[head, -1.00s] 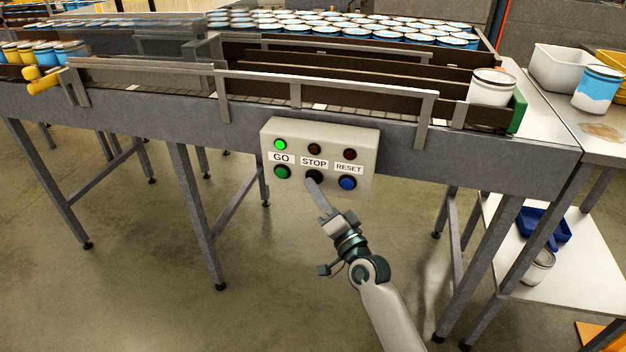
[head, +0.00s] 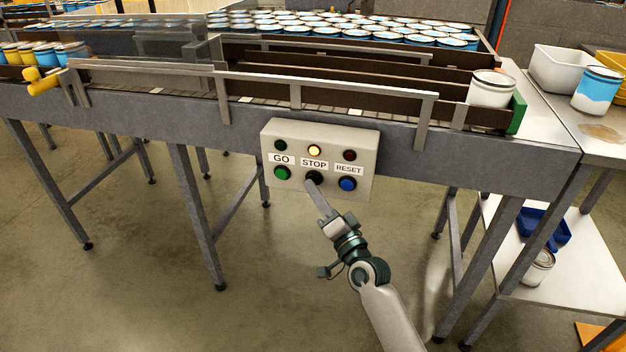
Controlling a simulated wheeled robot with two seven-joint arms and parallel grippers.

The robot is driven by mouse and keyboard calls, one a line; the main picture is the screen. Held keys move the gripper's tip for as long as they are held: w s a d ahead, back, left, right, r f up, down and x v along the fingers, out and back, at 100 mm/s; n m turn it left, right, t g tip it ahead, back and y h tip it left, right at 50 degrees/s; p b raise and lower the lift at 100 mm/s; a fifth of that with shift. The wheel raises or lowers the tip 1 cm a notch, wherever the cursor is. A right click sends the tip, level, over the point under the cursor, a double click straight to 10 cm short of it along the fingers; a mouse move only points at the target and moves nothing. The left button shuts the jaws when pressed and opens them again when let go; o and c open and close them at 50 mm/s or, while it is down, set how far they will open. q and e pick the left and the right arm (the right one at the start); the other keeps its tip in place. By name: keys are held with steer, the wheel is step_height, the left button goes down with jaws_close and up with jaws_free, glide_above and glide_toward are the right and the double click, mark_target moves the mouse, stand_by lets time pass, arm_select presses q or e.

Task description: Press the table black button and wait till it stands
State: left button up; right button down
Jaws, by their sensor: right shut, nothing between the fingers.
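The control box (head: 326,132) is fixed to the front of the conveyor table (head: 400,148). It carries a green button (head: 282,173) under GO, a black button (head: 314,176) under STOP and a blue button (head: 348,184) under RESET. The lamp above STOP (head: 314,150) is lit yellow; the GO lamp (head: 281,145) and the RESET lamp (head: 349,155) are dark. My right gripper (head: 312,187) is shut and empty, its tip at the lower edge of the black button, seemingly touching it. My left gripper is not in view.
A white can (head: 492,88) stands at the right end of the conveyor by a green end stop (head: 517,112). Many blue-and-white cans (head: 345,28) fill the rear. A side table (head: 603,132) stands at the right. The floor (head: 130,270) in front is clear.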

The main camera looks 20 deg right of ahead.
steer(key=shift+s+a, duration=0.3)
steer(key=shift+s, duration=0.15)
steer(key=shift+s+a+p, duration=0.4)
steer(key=shift+s+a, duration=0.05)
steer(key=shift+s, duration=0.25)
steer(key=shift+s+a+p, duration=0.4)
steer(key=shift+s+a, duration=0.05)
steer(key=shift+s, duration=0.25)
steer(key=shift+s+a+p, duration=0.4)
steer(key=shift+s+a, duration=0.05)
steer(key=shift+s, duration=0.25)
